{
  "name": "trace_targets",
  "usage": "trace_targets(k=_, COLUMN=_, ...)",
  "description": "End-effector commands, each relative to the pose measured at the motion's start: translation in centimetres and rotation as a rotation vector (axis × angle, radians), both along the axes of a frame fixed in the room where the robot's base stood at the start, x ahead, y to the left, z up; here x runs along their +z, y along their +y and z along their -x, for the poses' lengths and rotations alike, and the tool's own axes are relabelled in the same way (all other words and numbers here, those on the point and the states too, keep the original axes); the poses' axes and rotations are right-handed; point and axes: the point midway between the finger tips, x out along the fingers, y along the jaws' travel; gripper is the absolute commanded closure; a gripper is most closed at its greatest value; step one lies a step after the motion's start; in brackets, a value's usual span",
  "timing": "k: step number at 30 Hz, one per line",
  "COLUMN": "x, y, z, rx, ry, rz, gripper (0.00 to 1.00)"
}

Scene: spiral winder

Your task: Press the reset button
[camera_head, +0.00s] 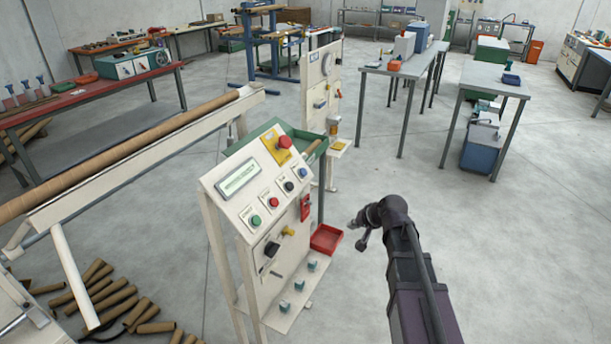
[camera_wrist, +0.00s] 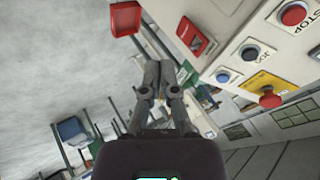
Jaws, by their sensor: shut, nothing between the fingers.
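The sloped control panel (camera_head: 222,200) of the winder stands at the centre of the head view. On it are a green button (camera_head: 255,221), a red button (camera_head: 273,203), a dark button (camera_head: 289,187) and a blue button (camera_head: 303,173). The blue button also shows in the wrist view (camera_wrist: 222,76), its label too small to read. There the red button (camera_wrist: 293,14) reads STOP and the dark one (camera_wrist: 249,52) reads JOG. My gripper (camera_wrist: 160,72) is shut and empty. In the head view it (camera_head: 358,232) is right of the panel, apart from it.
A red mushroom button (camera_head: 285,142) on a yellow plate sits at the panel's upper end. A red box (camera_head: 306,207) is on the panel's side, and a red tray (camera_head: 326,239) is below. Cardboard tubes (camera_head: 110,295) lie at left. The floor right of the machine is clear.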

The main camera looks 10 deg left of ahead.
Motion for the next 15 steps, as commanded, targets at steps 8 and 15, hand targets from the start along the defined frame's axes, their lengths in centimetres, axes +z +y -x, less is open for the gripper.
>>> trace_targets(k=8, x=4.3, y=6.8, z=-11.9, rx=-0.193, ry=-0.18, rz=-0.409, gripper=1.0)
trace_targets(k=15, x=7.7, y=9.4, z=-18.8, rx=-0.385, ry=-0.249, rz=-0.698, gripper=1.0)
